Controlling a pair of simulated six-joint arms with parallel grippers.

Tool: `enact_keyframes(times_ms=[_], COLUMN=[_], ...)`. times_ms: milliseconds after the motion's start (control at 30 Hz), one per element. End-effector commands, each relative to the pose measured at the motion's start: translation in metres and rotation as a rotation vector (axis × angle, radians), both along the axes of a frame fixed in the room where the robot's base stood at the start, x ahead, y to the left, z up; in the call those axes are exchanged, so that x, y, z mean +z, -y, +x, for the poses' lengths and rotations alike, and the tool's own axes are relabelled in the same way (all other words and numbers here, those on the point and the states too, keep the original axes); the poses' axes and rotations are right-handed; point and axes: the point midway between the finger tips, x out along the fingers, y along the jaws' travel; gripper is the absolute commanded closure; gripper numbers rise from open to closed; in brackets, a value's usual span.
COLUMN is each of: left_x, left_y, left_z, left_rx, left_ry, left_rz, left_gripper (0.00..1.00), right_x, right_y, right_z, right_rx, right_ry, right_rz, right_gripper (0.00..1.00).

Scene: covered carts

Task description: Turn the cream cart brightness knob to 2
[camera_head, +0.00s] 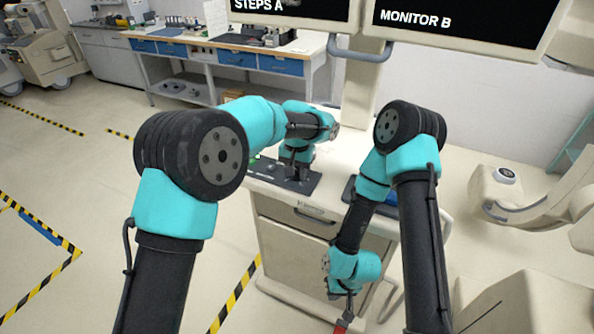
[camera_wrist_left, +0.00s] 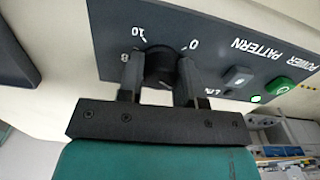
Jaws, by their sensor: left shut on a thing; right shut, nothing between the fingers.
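The cream cart (camera_head: 295,222) stands in the middle of the head view, with a dark control panel (camera_head: 262,171) on its top. In the left wrist view the panel (camera_wrist_left: 215,25) appears upside down, with a round black knob (camera_wrist_left: 160,62). Scale marks 0 and 10 show near it; its pointer and name label cannot be made out. My left gripper (camera_wrist_left: 160,82) has a finger on each side of the knob and is shut on it. It also shows over the panel in the head view (camera_head: 295,174). My right gripper (camera_head: 344,312) is shut and empty, low in front of the cart.
The panel also has a grey button (camera_wrist_left: 238,77) and a green button (camera_wrist_left: 280,87), labelled POWER and PATTERN. A blue item (camera_head: 391,197) lies on the cart's right side. Monitors (camera_head: 458,22) hang above. A workbench (camera_head: 225,55) stands behind.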

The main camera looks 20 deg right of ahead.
Motion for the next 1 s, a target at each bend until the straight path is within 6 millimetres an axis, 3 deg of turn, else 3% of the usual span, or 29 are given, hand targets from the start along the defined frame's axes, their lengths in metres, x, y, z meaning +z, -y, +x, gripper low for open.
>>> enact_keyframes(times_ms=[400, 967, 1000], left_x=[0.0004, 0.0004, 0.0004], left_y=[-0.0001, 0.0, 0.0], left_z=[0.0001, 0.0001, 0.0001], left_rx=[0.263, 0.311, 0.311], left_ry=[0.0, 0.001, 0.001], left_rz=[0.0, -0.001, -0.001], left_gripper=[0.91, 0.91, 0.66], right_x=[0.0, 0.0, 0.0], right_y=[0.0, 0.0, 0.0], right_z=[0.0, 0.0, 0.0], right_rx=[0.0, 0.0, 0.0], right_ry=[0.0, 0.0, 0.0], right_rz=[0.0, 0.0, 0.0], right_gripper=[1.0, 1.0, 1.0])
